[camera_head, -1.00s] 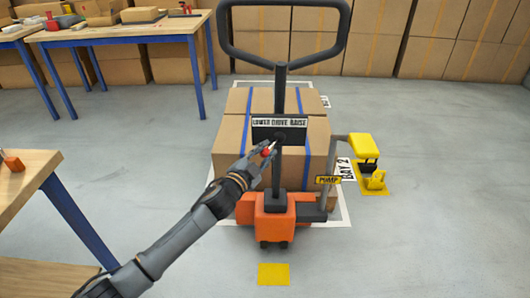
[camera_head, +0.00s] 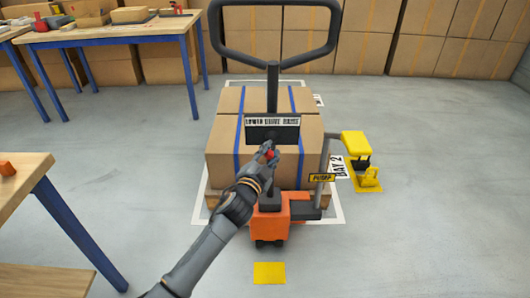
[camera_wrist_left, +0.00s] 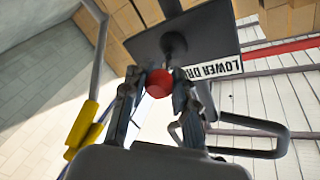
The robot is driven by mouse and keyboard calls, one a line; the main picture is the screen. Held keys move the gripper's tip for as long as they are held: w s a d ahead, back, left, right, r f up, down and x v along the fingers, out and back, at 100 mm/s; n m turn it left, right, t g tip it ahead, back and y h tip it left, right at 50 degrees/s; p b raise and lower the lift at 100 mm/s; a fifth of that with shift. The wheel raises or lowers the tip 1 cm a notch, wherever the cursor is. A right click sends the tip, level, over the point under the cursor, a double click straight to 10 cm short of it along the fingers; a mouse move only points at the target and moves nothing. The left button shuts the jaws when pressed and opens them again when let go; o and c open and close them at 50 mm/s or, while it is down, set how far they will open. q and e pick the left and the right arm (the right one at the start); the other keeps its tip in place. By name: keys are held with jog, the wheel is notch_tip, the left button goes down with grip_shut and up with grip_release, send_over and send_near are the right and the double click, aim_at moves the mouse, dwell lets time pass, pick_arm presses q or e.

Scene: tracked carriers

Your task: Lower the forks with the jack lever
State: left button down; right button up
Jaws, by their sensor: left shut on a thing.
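The orange pallet jack (camera_head: 269,221) stands in the middle of the head view with its black loop handle (camera_head: 274,60) upright. A black panel below the loop bears the label LOWER DRIVE RAISE (camera_head: 272,121). The jack lever has a red knob (camera_head: 269,155) in front of this panel; the knob also shows in the left wrist view (camera_wrist_left: 159,83). My left gripper (camera_head: 268,150) is shut on the red knob, one finger on each side of it in the wrist view (camera_wrist_left: 155,88). Cartons (camera_head: 224,138) rest on a wooden pallet at the jack. The forks are hidden. My right gripper is not in view.
A wooden table (camera_head: 22,185) is at left, a workbench (camera_head: 110,32) behind. The floor at right is clear.

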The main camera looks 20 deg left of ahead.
pick_arm(q)
jog(key=shift+d+f, duration=0.1)
jog(key=shift+d, duration=0.65)
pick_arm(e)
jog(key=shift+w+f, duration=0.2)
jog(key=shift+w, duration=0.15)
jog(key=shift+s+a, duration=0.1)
pick_arm(q)
jog(key=c, duration=1.3)
grip_release()
jog(key=shift+c, duration=0.2)
jog(key=shift+o, duration=1.1)
jog(key=shift+w+d, duration=0.1)
jog(key=shift+a, duration=0.25)
jog(key=s+a, duration=0.1)
jog(key=s, duration=1.1)
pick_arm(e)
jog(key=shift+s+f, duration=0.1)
pick_arm(q)
jog(key=shift+a, duration=0.1)
